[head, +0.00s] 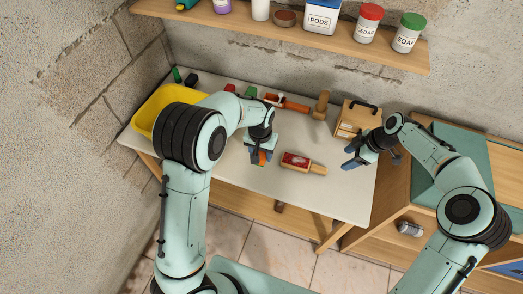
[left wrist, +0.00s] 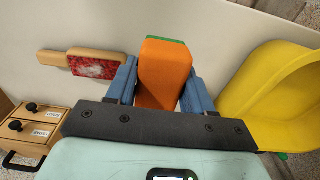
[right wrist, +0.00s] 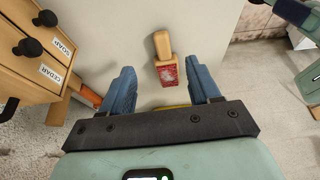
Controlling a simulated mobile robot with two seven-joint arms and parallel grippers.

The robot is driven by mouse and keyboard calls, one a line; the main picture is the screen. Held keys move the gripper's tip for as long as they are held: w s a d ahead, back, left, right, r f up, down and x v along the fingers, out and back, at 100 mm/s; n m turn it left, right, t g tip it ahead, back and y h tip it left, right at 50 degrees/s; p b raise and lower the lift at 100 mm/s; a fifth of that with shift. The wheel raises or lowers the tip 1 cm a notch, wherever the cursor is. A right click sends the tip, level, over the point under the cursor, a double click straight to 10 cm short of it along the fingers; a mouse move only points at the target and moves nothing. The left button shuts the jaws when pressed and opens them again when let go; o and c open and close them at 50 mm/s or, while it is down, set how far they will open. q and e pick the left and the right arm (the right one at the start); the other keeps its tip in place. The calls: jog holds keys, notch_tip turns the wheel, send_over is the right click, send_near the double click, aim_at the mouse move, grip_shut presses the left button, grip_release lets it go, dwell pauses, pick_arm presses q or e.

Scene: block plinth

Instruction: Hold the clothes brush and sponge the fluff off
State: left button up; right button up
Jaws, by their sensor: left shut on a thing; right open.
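The clothes brush (head: 303,163) lies on the table, its red face up with whitish fluff on it and its wooden handle pointing right. It also shows in the left wrist view (left wrist: 92,67) and the right wrist view (right wrist: 168,74). My left gripper (head: 259,155) is shut on the sponge (left wrist: 165,70), an orange block with a green layer, to the left of the brush. My right gripper (head: 362,157) is open and empty, to the right of the brush handle. In the right wrist view the brush shows beyond and between its fingers (right wrist: 165,90).
A yellow tub (head: 147,112) stands at the table's left end. A small wooden drawer box (head: 356,118) with black knobs stands at the back right, near my right gripper. A wooden-handled tool (head: 290,104) and other items line the back. A shelf (head: 290,36) with containers hangs above.

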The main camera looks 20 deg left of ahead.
aim_at(327, 170)
pick_arm(q)
jog(key=shift+s, duration=0.15)
jog(key=s+f, duration=0.1)
jog(key=f+b, duration=0.1)
jog(key=shift+s+f, duration=0.35)
jog(key=shift+s, duration=0.05)
pick_arm(e)
jog(key=x, duration=1)
jog(key=shift+s+f, duration=0.25)
pick_arm(q)
jog(key=shift+f+b, duration=0.15)
jog(key=shift+b, duration=0.2)
pick_arm(e)
jog(key=shift+w+a+f, duration=0.1)
jog(key=shift+a+f, duration=0.2)
jog(key=shift+f, duration=0.3)
grip_shut()
